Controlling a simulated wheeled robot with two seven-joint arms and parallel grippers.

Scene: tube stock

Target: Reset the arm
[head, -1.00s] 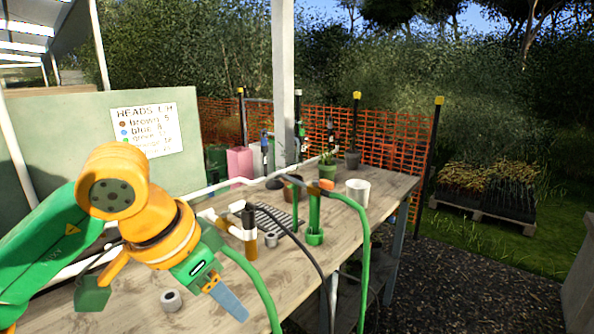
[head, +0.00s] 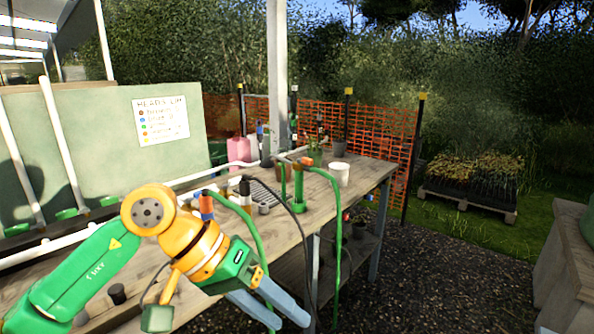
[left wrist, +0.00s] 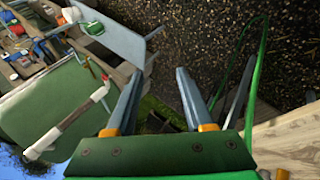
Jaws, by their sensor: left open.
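My left arm comes in from the left in the head view. Its left gripper (head: 290,321) is open and empty, with both blue-grey fingers apart and pointing down to the right. It hangs in front of the workbench's front edge, above the gravel. In the left wrist view the two fingers (left wrist: 159,72) are spread with nothing between them. My right gripper is not in view.
The wooden workbench (head: 350,178) carries a white cup (head: 339,173), a green stand (head: 299,190) and pipes. Green hoses (head: 336,262) hang over its front edge close to my left gripper. The gravel (head: 440,265) to the right is open.

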